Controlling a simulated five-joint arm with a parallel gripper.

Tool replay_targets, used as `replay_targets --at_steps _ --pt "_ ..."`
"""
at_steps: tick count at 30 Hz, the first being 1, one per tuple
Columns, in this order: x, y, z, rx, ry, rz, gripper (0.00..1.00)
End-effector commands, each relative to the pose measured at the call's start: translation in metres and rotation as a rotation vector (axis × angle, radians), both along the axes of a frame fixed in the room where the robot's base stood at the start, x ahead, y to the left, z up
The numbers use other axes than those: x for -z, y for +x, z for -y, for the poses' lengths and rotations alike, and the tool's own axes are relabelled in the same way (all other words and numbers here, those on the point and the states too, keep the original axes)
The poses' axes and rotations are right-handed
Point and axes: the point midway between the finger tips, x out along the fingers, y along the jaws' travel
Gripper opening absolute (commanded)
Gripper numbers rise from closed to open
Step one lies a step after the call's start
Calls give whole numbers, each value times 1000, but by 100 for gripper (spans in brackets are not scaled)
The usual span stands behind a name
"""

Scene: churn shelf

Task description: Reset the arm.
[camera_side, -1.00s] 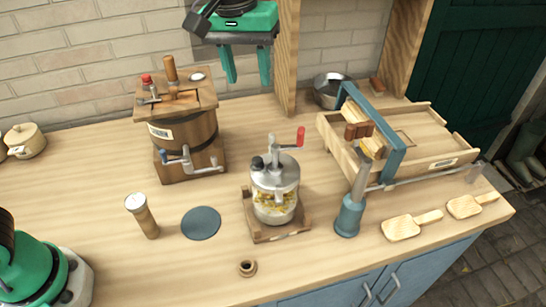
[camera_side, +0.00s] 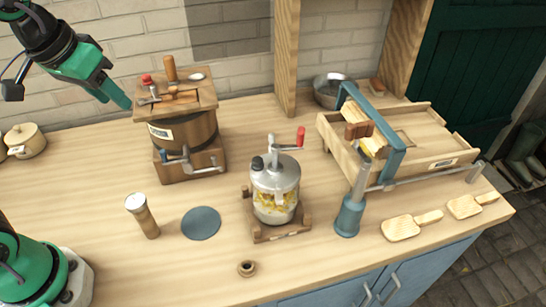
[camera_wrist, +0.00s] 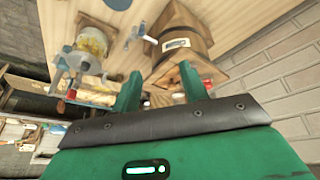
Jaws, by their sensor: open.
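My gripper (camera_side: 112,93) is at the upper left of the side view, raised in the air to the left of the wooden barrel churn. In the side view its fingers overlap one another. In the wrist view my gripper (camera_wrist: 162,92) shows two green fingers spread apart with nothing held between them. The wooden barrel churn (camera_side: 185,130) stands upright on the bench with a metal crank at its front; it also shows beyond the fingers in the wrist view (camera_wrist: 183,42).
A glass jar churn (camera_side: 273,195) stands mid-bench. A wooden tray with a blue frame (camera_side: 425,150) and two paddles (camera_side: 402,228) are at the right. A shaker (camera_side: 143,215), a dark disc (camera_side: 201,223), a small ring (camera_side: 247,268) and a lidded pot (camera_side: 25,141) lie around.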

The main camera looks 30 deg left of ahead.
Motion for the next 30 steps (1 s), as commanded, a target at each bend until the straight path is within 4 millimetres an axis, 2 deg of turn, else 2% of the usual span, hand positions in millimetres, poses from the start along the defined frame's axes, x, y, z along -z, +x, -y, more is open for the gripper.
replay_targets --at_steps 1,6,12,30 --pt "6 -10 -7 0 8 16 44" --pt "26 -35 -24 21 40 61 44" --pt "41 -51 -33 37 67 91 44" --pt "44 -53 -34 40 73 96 44"
